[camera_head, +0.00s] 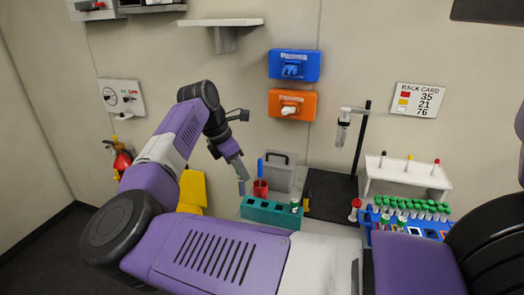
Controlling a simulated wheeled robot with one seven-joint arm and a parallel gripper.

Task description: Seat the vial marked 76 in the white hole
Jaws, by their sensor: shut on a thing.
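My gripper (241,177) points down in the middle of the view, above and left of the teal rack. It is shut on a small, pale, slim thing, seemingly a vial (242,188), held upright in the air; its number cannot be read. The teal rack (262,216) has several dark openings and a green-capped vial (294,205) near its right end. The rack card (420,100) on the wall lists red 35, yellow 21 and, at the bottom, 76 beside a pale mark. I cannot make out a white hole.
A blue rack (366,219) of green-capped vials stands at right. Behind it is a white stand (386,171) with red- and yellow-topped items. A red cup (260,188), a grey box (280,172) and a dark post (361,140) stand behind the teal rack.

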